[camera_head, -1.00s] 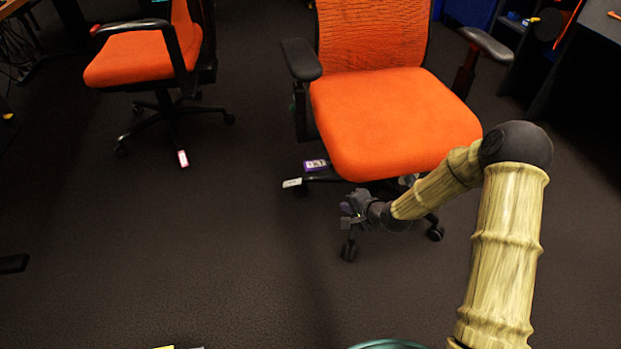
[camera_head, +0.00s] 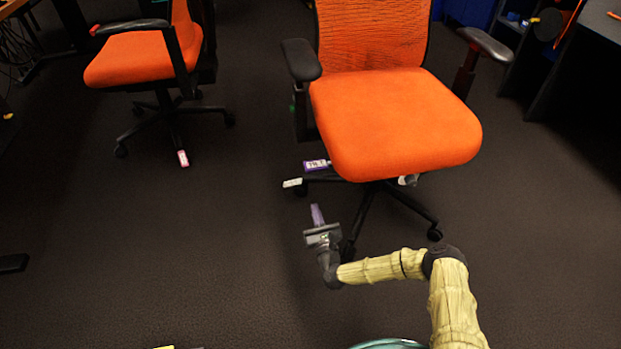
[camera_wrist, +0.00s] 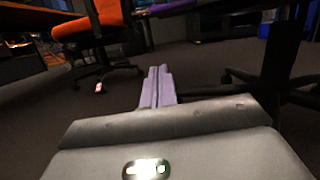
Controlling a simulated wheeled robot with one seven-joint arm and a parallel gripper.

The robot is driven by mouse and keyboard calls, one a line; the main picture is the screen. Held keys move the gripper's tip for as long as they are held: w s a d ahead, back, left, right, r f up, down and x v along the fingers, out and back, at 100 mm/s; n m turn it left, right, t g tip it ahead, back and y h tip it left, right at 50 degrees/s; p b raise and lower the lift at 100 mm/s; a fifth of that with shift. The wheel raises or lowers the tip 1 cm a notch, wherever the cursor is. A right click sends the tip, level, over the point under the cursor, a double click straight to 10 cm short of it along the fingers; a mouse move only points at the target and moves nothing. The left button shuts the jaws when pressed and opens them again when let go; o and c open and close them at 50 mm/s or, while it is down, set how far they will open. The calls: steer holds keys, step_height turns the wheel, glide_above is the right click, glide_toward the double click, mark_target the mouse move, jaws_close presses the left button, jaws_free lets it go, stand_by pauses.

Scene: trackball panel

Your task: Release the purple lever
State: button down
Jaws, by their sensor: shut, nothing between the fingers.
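The purple lever (camera_head: 316,164) is a small purple piece with a white label, sticking out to the left under the front of the near orange chair's seat (camera_head: 390,120). In the wrist view a purple edge (camera_wrist: 190,7) shows at the top, and I cannot tell for sure that it is the lever. My gripper (camera_head: 317,208) has purple fingers pressed together, with nothing between them. It is below the lever in the head view, apart from it, pointing away from me. The shut fingers also show in the wrist view (camera_wrist: 160,75).
A whitish-tagged piece (camera_head: 292,183) lies left of the lever. The near chair's dark base leg (camera_head: 362,215) is just right of my gripper. A second orange chair (camera_head: 145,58) stands at back left.

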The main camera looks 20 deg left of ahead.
mark_target(316, 165)
steer(key=shift+d+f+m+t+h, duration=0.25)
steer(key=shift+m+t+h, duration=0.15)
steer(key=shift+m, duration=0.2)
steer(key=w+a+r+b, duration=0.5)
steer(key=w+r+b, duration=0.1)
steer(key=w, duration=0.2)
steer(key=shift+r, duration=0.25)
steer(key=shift+r, duration=0.1)
